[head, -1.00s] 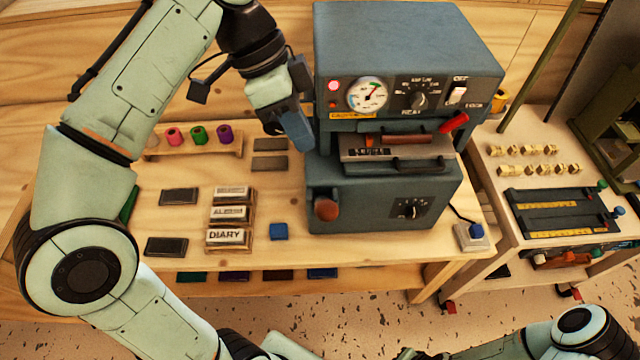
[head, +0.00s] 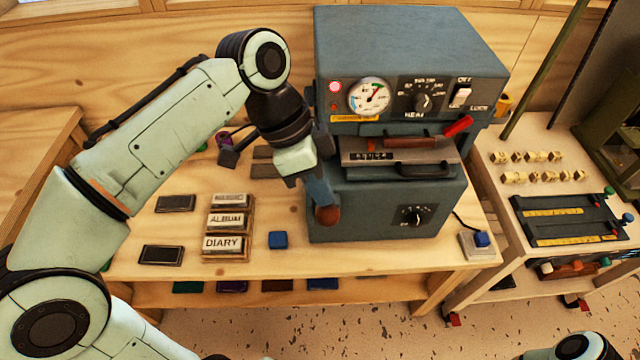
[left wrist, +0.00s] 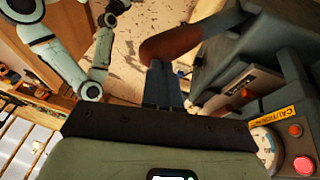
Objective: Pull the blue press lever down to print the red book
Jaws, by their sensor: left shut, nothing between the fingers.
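The blue-grey press (head: 400,45) stands on the wooden table. A rounded brown lever handle (head: 327,216) shows at its lower left front. My left gripper (head: 320,196) is shut and empty, its fingertips at this handle. In the left wrist view the handle (left wrist: 172,42) lies just beyond the closed fingertips (left wrist: 162,85); I cannot tell whether they touch. A tray with type and a brown handle (head: 410,141) sits in the press opening. I cannot clearly make out a red book; a dark red flat item (head: 277,285) lies on the lower shelf. My right gripper is out of view.
Labelled blocks (head: 226,244), dark pads (head: 161,255) and a small blue block (head: 278,240) lie left of the press. A blue button box (head: 480,242) is at the table's right corner. A side cart (head: 530,190) stands to the right.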

